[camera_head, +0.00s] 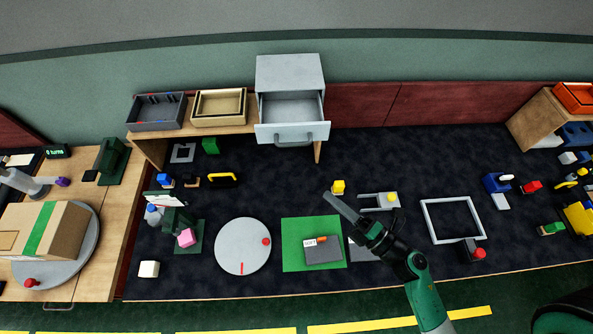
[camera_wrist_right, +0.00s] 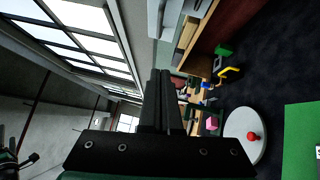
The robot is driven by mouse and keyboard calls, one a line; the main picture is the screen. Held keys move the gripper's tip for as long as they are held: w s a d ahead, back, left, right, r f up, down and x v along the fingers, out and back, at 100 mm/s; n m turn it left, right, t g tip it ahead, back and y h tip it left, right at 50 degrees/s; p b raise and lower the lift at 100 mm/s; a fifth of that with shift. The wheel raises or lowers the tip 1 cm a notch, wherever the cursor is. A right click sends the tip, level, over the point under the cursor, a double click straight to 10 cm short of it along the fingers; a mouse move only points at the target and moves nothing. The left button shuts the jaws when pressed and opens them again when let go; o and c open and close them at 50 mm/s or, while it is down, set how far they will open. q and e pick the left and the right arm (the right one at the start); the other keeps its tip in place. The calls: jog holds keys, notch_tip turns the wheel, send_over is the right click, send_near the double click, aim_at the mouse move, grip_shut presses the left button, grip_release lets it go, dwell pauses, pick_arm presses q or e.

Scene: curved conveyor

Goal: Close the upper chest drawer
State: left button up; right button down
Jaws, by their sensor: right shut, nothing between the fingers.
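A light grey chest (camera_head: 290,70) stands at the back of the table, on a wooden shelf, in the head view. Its upper drawer (camera_head: 292,131) is pulled well out toward me, and its inside looks empty. A handle sits on the drawer front. My right gripper (camera_head: 328,195) is shut and empty, above the table in front of the drawer and slightly right of it, apart from it. In the right wrist view, its fingers (camera_wrist_right: 162,75) lie together with nothing between them. My left gripper is not in view.
A grey bin (camera_head: 156,126) and a beige tray (camera_head: 219,122) stand left of the chest. A round grey disc (camera_head: 242,258) and a green mat (camera_head: 291,258) lie nearer. The dark tabletop before the drawer is mostly clear.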

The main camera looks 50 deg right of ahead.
pick_arm(q)
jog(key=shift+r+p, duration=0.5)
jog(key=shift+p, duration=0.05)
pick_arm(e)
jog(key=w+d+r, duration=0.2)
jog(key=w+d, duration=0.1)
jog(key=w, duration=1)
jog(key=shift+r, duration=0.2)
jog(key=shift+w, duration=0.1)
